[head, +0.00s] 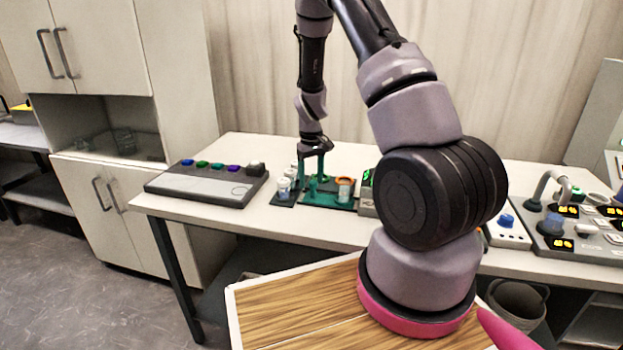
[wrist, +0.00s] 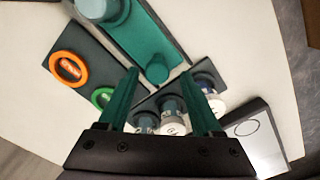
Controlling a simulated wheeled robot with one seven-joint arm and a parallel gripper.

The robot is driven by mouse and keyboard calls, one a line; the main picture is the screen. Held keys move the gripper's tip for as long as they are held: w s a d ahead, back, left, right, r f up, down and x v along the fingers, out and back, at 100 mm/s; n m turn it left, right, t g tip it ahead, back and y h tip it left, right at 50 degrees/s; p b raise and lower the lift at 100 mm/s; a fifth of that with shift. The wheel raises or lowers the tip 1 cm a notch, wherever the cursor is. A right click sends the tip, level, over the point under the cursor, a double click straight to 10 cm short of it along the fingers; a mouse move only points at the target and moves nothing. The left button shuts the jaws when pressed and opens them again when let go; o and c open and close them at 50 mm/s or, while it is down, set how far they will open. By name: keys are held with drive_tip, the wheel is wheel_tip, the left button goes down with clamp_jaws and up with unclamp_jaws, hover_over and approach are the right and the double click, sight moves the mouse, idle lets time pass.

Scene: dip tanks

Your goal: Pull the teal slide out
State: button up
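In the wrist view a long teal piece (wrist: 147,35) lies on a dark base, with a round teal knob (wrist: 157,69) at its near end. I cannot tell for certain which teal part is the slide. My gripper (wrist: 159,76) is open, its two green fingers apart on either side of the knob in the picture, with a gap visible at each side. In the head view my gripper (head: 314,172) points down over the teal station (head: 320,198) on the table; its fingers partly hide the station, and the knob cannot be made out there.
Several small vials (wrist: 172,115) stand close by the right finger. An orange ring (wrist: 69,68) and a green ring (wrist: 102,97) lie left. On the pale table (head: 280,225), a button panel (head: 205,190) stands left and a console (head: 590,247) right. The table front is clear.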

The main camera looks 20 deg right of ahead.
wheel_tip(320, 180, up, 11)
idle(0.4)
idle(0.4)
drive_tip(key=s+a+r+m+t+y, duration=0.15)
drive_tip(key=s+r, duration=0.35)
drive_tip(key=r, duration=0.5)
drive_tip(key=s+a+r+m+t, duration=0.1)
drive_tip(key=s+r+m+t, duration=0.1)
drive_tip(key=s+r, duration=0.5)
drive_tip(key=s+a+r+m+t, duration=0.2)
drive_tip(key=s+r+m+t, duration=0.1)
drive_tip(key=s+r, duration=0.7)
drive_tip(key=s, duration=0.3)
drive_tip(key=shift+s+r+t, duration=0.2)
drive_tip(key=shift+s+t, duration=0.05)
drive_tip(key=shift+t, duration=0.1)
drive_tip(key=shift+d+y, duration=0.1)
drive_tip(key=shift+y, duration=0.15)
